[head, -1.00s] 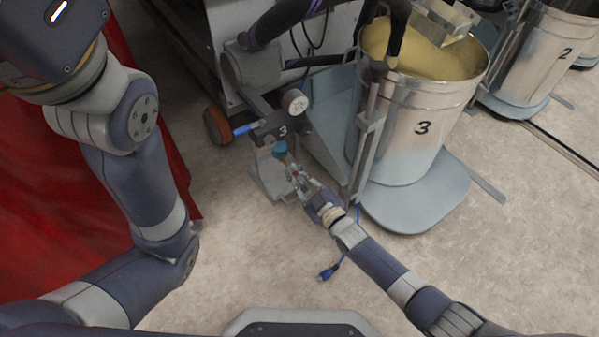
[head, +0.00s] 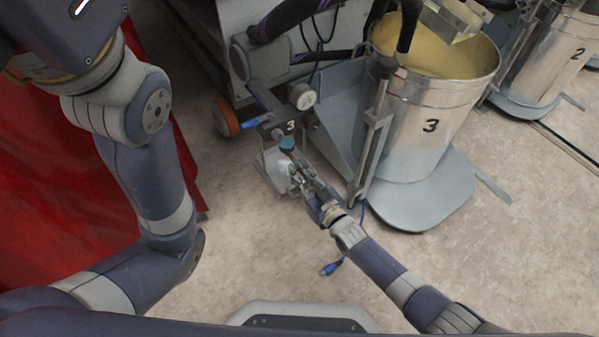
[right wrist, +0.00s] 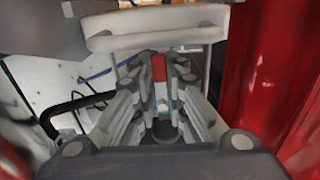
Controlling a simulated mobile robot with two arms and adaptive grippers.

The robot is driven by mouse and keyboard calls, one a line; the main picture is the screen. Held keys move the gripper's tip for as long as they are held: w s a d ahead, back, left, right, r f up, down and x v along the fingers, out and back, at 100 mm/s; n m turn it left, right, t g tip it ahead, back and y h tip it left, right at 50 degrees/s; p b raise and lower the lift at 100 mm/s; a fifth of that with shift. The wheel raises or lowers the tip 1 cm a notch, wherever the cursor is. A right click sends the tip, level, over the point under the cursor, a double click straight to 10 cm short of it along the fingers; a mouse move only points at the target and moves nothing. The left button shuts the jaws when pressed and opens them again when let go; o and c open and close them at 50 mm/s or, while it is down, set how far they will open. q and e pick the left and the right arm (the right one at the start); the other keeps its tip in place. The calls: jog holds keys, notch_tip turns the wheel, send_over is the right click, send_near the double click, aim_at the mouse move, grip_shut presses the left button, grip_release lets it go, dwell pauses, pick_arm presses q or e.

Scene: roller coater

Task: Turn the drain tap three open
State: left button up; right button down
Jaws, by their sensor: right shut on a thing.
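Drain tap three sits under the plate marked 3 (head: 291,127), below a teal fitting (head: 287,145). My right gripper (head: 297,170) is at the tap, just below that fitting, and its fingers cover most of it in the head view. In the right wrist view a red handle (right wrist: 158,68) stands between the two fingers (right wrist: 160,105), and the gripper is shut on it. How far the handle is turned cannot be told. My left arm shows at the left of the head view, but its gripper is out of the picture.
A round gauge (head: 302,96) and a blue lever (head: 250,124) are close above the tap. Metal drum 3 (head: 425,140) stands on a grey base to the right. A red curtain (head: 40,220) hangs at left. A blue connector (head: 330,268) lies on the open floor.

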jog(key=shift+f, duration=0.1)
jog(key=c, duration=1.6)
grip_release()
jog(key=v, duration=1.2)
